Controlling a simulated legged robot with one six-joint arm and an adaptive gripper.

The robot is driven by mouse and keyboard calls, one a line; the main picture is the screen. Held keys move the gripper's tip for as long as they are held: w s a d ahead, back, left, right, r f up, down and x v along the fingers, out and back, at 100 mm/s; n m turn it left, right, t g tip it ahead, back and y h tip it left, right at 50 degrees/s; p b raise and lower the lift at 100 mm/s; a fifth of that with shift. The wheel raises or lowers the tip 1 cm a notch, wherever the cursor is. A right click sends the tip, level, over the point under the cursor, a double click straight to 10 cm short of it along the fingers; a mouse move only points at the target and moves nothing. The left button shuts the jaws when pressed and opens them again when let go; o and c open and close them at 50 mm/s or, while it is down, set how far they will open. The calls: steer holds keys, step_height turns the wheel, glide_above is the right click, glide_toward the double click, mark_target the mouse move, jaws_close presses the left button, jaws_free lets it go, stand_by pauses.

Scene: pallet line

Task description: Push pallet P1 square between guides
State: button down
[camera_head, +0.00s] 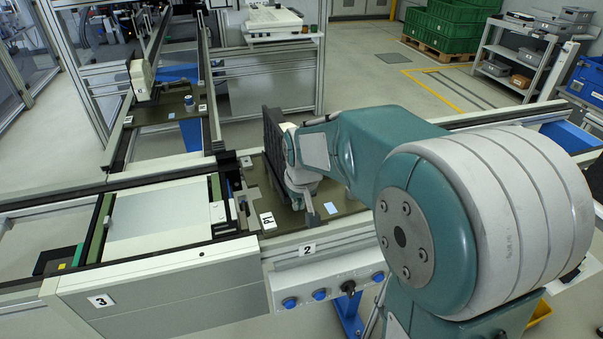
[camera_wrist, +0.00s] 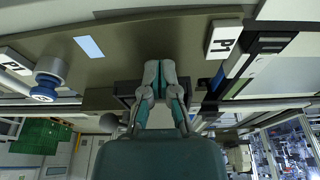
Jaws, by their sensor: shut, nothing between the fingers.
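Pallet P1 is a flat olive-brown plate (camera_head: 348,203) on the line just beyond the front rail. It also fills the upper part of the wrist view (camera_wrist: 140,40). A white P1 label (camera_head: 267,221) and a small pale blue square (camera_head: 331,207) lie on it. My gripper (camera_head: 306,210) points down at the plate, partly hidden by my own arm. In the wrist view my gripper (camera_wrist: 160,66) has its fingers together with nothing between them. Whether the fingertips touch the plate, and whether it is square, I cannot tell.
A dark upright block (camera_head: 272,135) stands behind my wrist. A grey-topped unit (camera_head: 160,212) with dark rails lies left. The front rail (camera_head: 320,236) has a button panel (camera_head: 325,290) below it. Another olive plate (camera_head: 160,111) carries a small blue-and-white item (camera_head: 189,103).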

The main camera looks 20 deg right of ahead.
steer(key=shift+w, duration=1.15)
stand_by(0.6)
steer(key=shift+r, duration=0.1)
steer(key=s+r, duration=0.4)
steer(key=s, duration=0.1)
steer(key=shift+r, duration=0.4)
stand_by(0.3)
steer(key=s+r+t, duration=0.1)
steer(key=s+r, duration=0.1)
steer(key=s, duration=0.7)
steer(key=s+r+t, duration=0.1)
steer(key=s+r, duration=0.1)
steer(key=s, duration=0.8)
steer(key=shift+s+t, duration=0.25)
steer(key=shift+t, duration=0.15)
